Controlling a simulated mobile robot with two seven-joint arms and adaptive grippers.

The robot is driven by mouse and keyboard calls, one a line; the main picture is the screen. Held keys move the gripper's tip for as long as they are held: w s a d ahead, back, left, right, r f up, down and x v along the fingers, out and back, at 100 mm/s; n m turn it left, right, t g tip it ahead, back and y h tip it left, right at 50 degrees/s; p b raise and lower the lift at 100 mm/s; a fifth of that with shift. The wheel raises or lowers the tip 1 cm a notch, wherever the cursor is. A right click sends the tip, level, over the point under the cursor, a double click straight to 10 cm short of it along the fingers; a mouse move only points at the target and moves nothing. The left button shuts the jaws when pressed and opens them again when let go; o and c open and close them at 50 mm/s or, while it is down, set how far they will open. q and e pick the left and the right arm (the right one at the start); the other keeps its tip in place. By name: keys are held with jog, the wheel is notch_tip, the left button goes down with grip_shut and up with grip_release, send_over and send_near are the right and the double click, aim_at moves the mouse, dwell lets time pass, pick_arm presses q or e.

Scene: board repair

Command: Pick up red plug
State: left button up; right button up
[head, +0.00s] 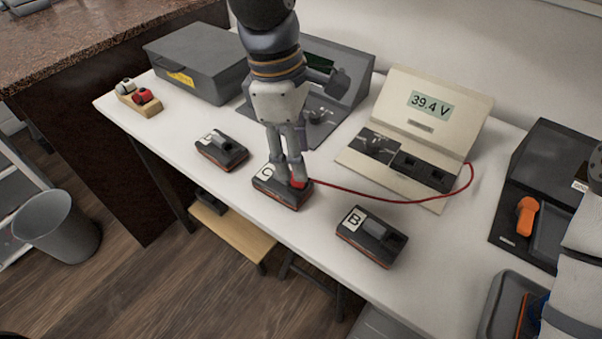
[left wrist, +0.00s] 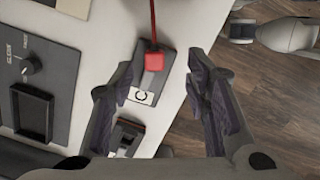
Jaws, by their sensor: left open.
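The red plug (head: 299,183) sits in the top of the dark module marked C (head: 269,190) on the white table. A red cable runs from it to the right, toward the meter. In the left wrist view the red plug (left wrist: 153,61) shows between and beyond the fingers, with the C label (left wrist: 142,97) below it. My left gripper (head: 288,172) points down over module C, its fingers close to the plug. It is open, and the left wrist view shows its spread fingers (left wrist: 160,72) with nothing held. Contact with the plug cannot be told. My right gripper is not in view.
The meter (head: 428,113) reads 39.4 V. Module B (head: 372,238) stands front right of C; another module (head: 222,150) stands left. A grey case (head: 198,62), a wooden holder with white and red pieces (head: 138,99) and a tray with an orange item (head: 525,217) are around.

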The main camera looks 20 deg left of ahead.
pick_arm(q)
jog(key=f, duration=0.6)
jog(key=shift+w+b, duration=0.35)
jog(key=shift+r, duration=0.15)
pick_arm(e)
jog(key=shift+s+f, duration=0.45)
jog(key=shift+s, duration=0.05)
pick_arm(q)
grip_shut()
notch_tip(320, 180, up, 4)
jog(key=shift+w+f+p, duration=0.1)
jog(key=shift+f+p, duration=0.15)
jog(key=shift+p, duration=0.05)
jog(key=s+d+r+p, duration=0.1)
jog(key=s+d+r, duration=0.6)
jog(key=s, duration=0.5)
jog(key=shift+d+r, duration=0.2)
jog(key=shift+r, duration=1.05)
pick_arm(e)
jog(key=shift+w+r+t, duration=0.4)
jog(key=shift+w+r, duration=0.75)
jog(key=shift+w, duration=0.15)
